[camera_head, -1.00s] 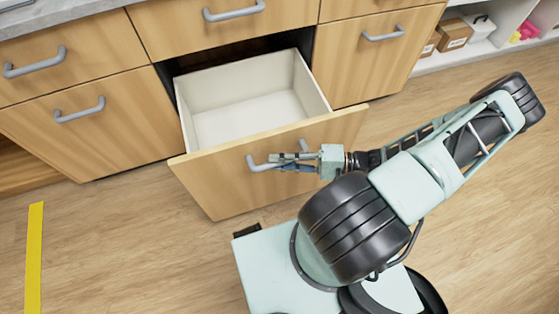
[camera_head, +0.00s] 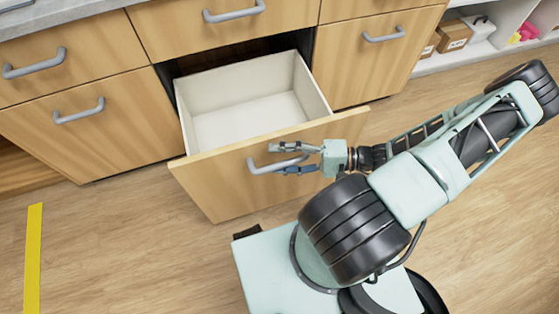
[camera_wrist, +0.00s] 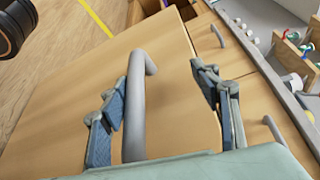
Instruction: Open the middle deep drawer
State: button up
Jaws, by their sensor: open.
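The middle deep drawer (camera_head: 225,185) is pulled well out of the cabinet in the head view, and its pale inside is empty. Its grey bar handle (camera_head: 262,166) is on the wooden front, and it also shows in the wrist view (camera_wrist: 136,105). My gripper (camera_head: 288,158) is at the handle with its fingers spread apart. In the wrist view the handle bar stands between the two open fingers, closer to the left one, with a gap to the right one. My arm partly hides the right side of the drawer front.
A shut shallow drawer (camera_head: 220,38) is above the open one. Shut drawers (camera_head: 90,125) flank it on both sides. A shelf with small boxes (camera_head: 455,37) is at the upper right. Wooden floor (camera_head: 110,240) with a yellow strip (camera_head: 34,255) is clear at the left.

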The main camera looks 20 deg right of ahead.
jog(key=o, duration=1.2)
jog(key=shift+t, duration=0.3)
jog(key=r, duration=0.6)
jog(key=shift+w+r, duration=0.25)
jog(key=shift+w, duration=0.05)
jog(key=shift+r, duration=0.5)
jog(key=shift+s+d+r, duration=0.1)
jog(key=shift+s+r, duration=0.05)
jog(key=c, duration=1.3)
jog(key=shift+f, duration=0.25)
jog(key=shift+f, duration=0.1)
